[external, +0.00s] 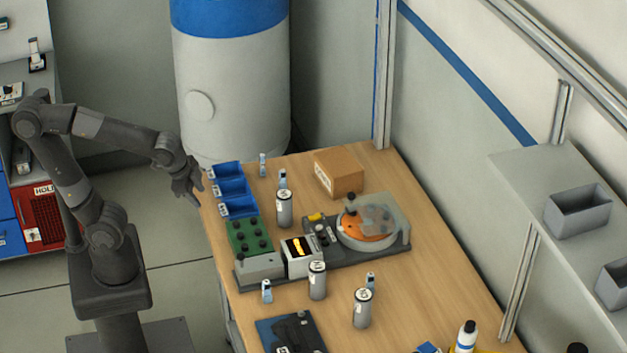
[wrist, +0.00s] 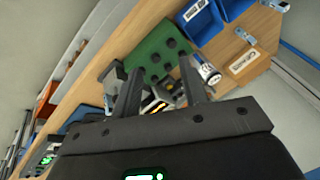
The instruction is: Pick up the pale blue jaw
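Several small upright pieces with pale blue parts, which look like jaws, stand on the wooden table. One (external: 263,164) is by the blue bins and another (external: 283,179) is behind a grey cylinder. A third (external: 267,291) is near the front left edge, and a fourth (external: 370,281) is partly behind another cylinder. Which one is meant, I cannot tell. Two similar pieces show in the wrist view, one (wrist: 243,36) near the cardboard box and one (wrist: 275,5) at the top edge. My gripper (external: 190,197) is beside the table's left edge, open and empty between its fingers (wrist: 160,68).
Blue bins (external: 230,187), a green block with dark knobs (external: 249,237) and a turntable device (external: 372,234) fill the middle. Labelled grey cylinders (external: 284,210) stand around them. A cardboard box (external: 339,174) is at the back. The table's right side is mostly bare.

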